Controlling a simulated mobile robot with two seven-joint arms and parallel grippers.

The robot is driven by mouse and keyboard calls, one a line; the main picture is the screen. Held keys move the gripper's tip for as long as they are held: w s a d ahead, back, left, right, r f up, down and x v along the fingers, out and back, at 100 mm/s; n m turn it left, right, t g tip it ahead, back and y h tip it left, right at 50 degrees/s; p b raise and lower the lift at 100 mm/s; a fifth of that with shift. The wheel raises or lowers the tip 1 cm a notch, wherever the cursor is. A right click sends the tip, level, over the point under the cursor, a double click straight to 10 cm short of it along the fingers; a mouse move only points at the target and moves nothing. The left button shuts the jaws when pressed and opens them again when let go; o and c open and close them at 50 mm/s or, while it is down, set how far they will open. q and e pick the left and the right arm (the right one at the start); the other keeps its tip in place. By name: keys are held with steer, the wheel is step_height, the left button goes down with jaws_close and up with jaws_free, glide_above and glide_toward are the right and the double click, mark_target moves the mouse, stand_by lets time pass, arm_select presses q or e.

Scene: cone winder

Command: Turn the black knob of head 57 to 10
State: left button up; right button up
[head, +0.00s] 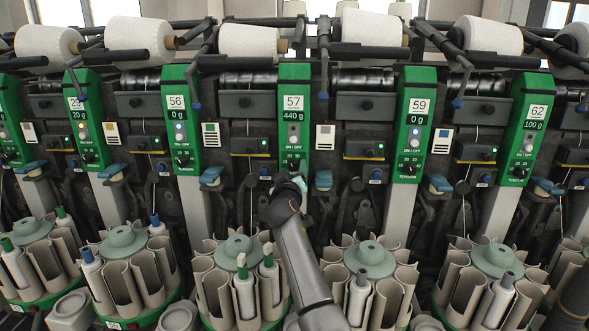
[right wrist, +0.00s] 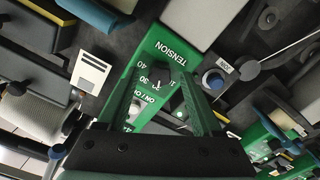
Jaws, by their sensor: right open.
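The green panel of head 57 (head: 294,103) is in the middle of the head view, with a display reading 440 g. Its black knob (right wrist: 159,74) shows in the right wrist view beside the word TENSION, with scale numbers such as 40 around it. I cannot read its setting surely. In the head view my gripper and wrist partly cover the knob area. My right gripper (head: 291,181) is at the lower end of this panel. In the right wrist view its two open fingers (right wrist: 160,82) reach up on either side of the knob; contact cannot be told. My left gripper is not in view.
Similar green panels stand at both sides, such as head 56 (head: 180,115) and head 59 (head: 413,120). White yarn cones (head: 248,42) run along the top. Round bobbin magazines (head: 368,262) stand below, close to my right arm. A blue-topped button (right wrist: 214,80) lies near the knob.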

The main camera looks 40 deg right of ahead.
steer(key=shift+w+d, duration=0.1)
steer(key=shift+w, duration=0.05)
jaws_close()
stand_by(0.6)
